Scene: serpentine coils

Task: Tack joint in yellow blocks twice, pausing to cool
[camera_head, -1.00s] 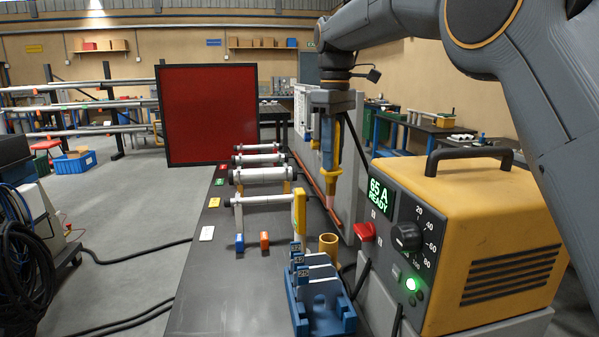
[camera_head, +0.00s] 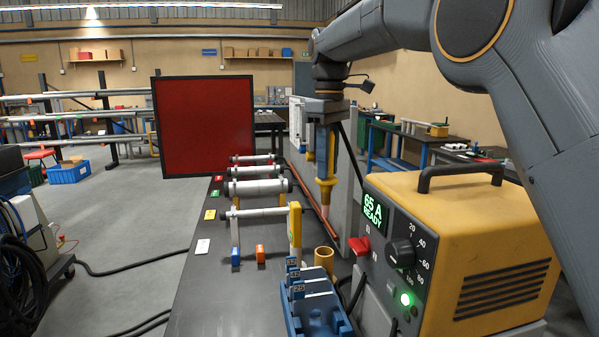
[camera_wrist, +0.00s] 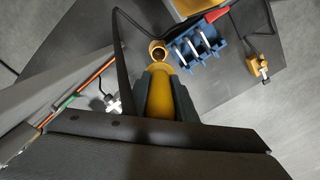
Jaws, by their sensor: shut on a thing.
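My gripper (camera_head: 326,118) is shut on a yellow torch (camera_head: 325,168), which hangs upright with its pale tip down, behind and right of the tube rows. In the wrist view the yellow torch body (camera_wrist: 158,95) sits between the dark jaws. The nearest grey tube (camera_head: 262,212) lies across the bench beside a yellow tag (camera_head: 210,214), with an upright yellow piece (camera_head: 295,228) at its right end. The torch tip is apart from this tube. Whether the tube rests in yellow blocks, and its joint, are too small to tell.
The yellow welding machine (camera_head: 480,240) reads 65 A READY with a green light. A blue rack (camera_head: 312,308) with pale rods and a brass cup (camera_head: 324,259) stand in front. More tubes (camera_head: 258,187) lie behind. A red screen (camera_head: 203,125) stands at the back left.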

